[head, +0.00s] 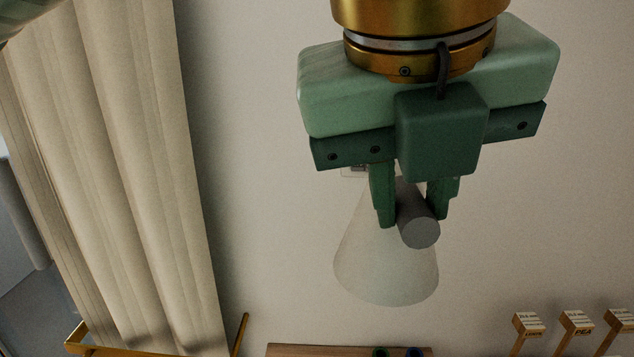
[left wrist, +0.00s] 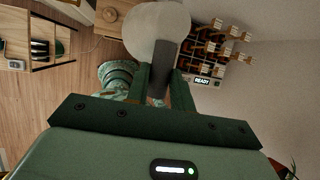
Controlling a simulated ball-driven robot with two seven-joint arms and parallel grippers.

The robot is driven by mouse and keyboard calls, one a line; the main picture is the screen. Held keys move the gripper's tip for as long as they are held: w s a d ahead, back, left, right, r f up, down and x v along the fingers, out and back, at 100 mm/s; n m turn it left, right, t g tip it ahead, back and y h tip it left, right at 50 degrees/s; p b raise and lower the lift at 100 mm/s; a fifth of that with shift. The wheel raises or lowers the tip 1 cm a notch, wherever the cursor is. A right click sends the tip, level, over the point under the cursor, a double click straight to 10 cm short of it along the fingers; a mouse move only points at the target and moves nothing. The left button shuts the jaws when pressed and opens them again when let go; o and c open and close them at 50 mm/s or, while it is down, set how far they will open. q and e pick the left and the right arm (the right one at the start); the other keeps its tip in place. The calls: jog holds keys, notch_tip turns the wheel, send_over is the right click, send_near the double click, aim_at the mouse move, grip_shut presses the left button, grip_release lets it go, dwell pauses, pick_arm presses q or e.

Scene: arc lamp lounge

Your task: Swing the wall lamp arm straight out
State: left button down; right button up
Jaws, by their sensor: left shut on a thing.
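The wall lamp has a pale, translucent cone shade (head: 385,275) and a grey round bar, its arm (head: 420,235), whose end points toward me in the head view. My left gripper (head: 410,212) hangs in front of the pale wall with one finger on each side of the bar, shut on it. In the left wrist view the shade (left wrist: 157,30) shows as a pale disc beyond the fingers (left wrist: 162,92), and the grey bar (left wrist: 160,68) runs between them. The lamp's wall mount is mostly hidden behind my gripper. My right gripper is not in view.
A beige curtain (head: 125,170) hangs at the left, with a brass frame (head: 78,340) below it. A wooden top (head: 315,350) and several wooden labels (head: 576,321) stand low. The left wrist view shows a shelf unit (left wrist: 42,68) and a READY sign (left wrist: 202,81). The wall around the shade is clear.

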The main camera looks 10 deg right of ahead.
pick_arm(q)
jog(key=c, duration=1.3)
grip_release()
jog(key=shift+r, duration=0.1)
jog(key=shift+o, duration=0.5)
jog(key=p+v, duration=0.1)
jog(key=v, duration=1.5)
jog(key=shift+p, duration=0.3)
jog(key=shift+a+r, duration=0.1)
jog(key=shift+a, duration=0.05)
